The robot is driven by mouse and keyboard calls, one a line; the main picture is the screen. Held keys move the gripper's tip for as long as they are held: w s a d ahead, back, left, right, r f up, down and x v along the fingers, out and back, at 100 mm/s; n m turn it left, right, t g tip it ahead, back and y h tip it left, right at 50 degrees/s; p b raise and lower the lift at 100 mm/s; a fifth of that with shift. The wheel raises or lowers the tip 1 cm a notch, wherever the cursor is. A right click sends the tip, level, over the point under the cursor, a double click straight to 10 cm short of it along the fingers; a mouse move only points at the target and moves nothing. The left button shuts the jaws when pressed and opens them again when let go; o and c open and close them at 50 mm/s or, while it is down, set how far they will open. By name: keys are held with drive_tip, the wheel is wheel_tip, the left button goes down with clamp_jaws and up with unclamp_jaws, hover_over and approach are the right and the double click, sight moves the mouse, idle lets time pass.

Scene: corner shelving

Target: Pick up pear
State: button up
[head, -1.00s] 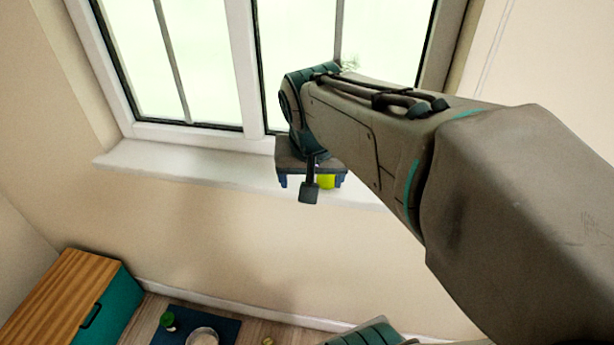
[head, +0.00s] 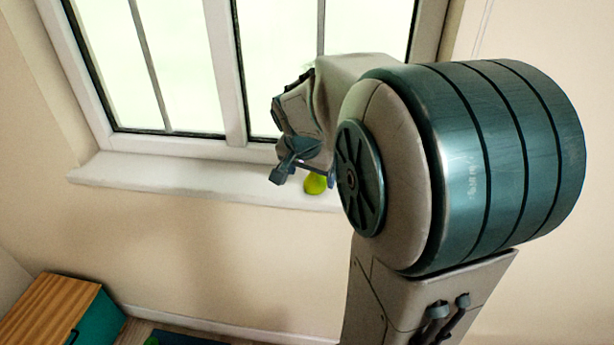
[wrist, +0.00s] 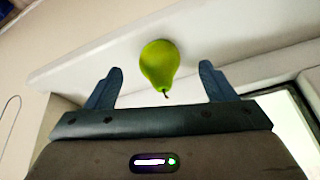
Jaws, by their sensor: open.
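The green pear (head: 316,183) rests on the white window sill (head: 130,171), near its front edge, in the head view. In the wrist view the pear (wrist: 160,66) shows whole, its stem end pointing toward my gripper. My gripper (wrist: 160,83) is open, with one finger on each side of the pear's line. The pear looks a little beyond the fingertips or level with them, and I see no contact. In the head view my gripper (head: 303,174) is at the sill just by the pear, partly hidden by my own arm.
The window (head: 172,60) stands right behind the sill. The sill to the left of the pear is bare. A wooden-topped teal cabinet (head: 53,312) is on the floor at the lower left. The wall below the sill is clear.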

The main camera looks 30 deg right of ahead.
sight(314, 177)
drive_tip(key=x, duration=0.2)
drive_tip(key=p+x, duration=0.1)
drive_tip(key=x, duration=0.1)
drive_tip(key=shift+w+d+r, duration=0.15)
drive_tip(key=shift+w+d, duration=0.05)
drive_tip(key=shift+d, duration=0.1)
drive_tip(key=shift+w+d+f, duration=0.15)
drive_tip(key=shift+w+f, duration=0.05)
drive_tip(key=shift+f, duration=0.3)
drive_tip(key=c, duration=1.1)
